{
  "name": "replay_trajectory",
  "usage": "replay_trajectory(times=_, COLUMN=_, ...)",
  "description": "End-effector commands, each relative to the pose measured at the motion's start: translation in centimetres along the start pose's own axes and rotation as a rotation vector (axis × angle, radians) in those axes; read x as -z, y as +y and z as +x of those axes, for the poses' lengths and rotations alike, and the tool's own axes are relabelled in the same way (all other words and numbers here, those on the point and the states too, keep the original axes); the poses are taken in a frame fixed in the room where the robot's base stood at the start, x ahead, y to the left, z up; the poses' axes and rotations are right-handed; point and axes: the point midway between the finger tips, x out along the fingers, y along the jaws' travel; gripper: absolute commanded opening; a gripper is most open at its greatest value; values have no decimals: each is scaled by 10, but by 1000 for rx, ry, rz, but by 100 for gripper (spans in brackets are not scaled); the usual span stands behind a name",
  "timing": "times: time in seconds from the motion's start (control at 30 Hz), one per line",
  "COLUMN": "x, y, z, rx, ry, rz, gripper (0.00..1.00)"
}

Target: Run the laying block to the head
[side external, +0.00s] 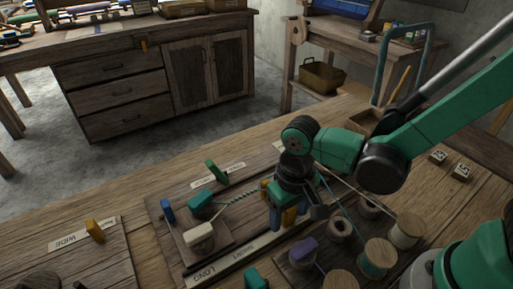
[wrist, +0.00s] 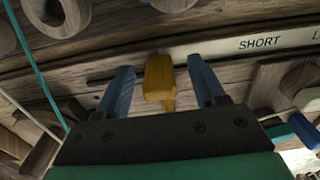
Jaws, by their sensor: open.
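My gripper (side external: 288,222) points down over the right end of the wooden board (side external: 245,254). In the wrist view its two blue fingers (wrist: 160,66) are apart. A yellow block (wrist: 159,80) with a narrow stem stands between them, with a gap on each side. In the side view this yellow block (side external: 289,217) is partly hidden by the fingers. I cannot tell for sure which piece is the laying block or which end is the head.
A strip marked LONG and SHORT (side external: 234,259) runs along the board's front edge.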

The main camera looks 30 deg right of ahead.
Motion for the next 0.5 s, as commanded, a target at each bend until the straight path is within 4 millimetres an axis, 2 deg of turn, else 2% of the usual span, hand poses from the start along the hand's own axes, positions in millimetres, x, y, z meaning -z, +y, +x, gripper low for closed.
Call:
replay_trajectory(times=0.33, x=0, y=0, z=4, rx=0, ry=0, rz=0, gripper=63)
replay_trajectory(times=0.37, x=0, y=0, z=4, rx=0, ry=0, rz=0, gripper=60)
replay_trajectory(times=0.5, x=0, y=0, z=4, rx=0, ry=0, rz=0, gripper=21)
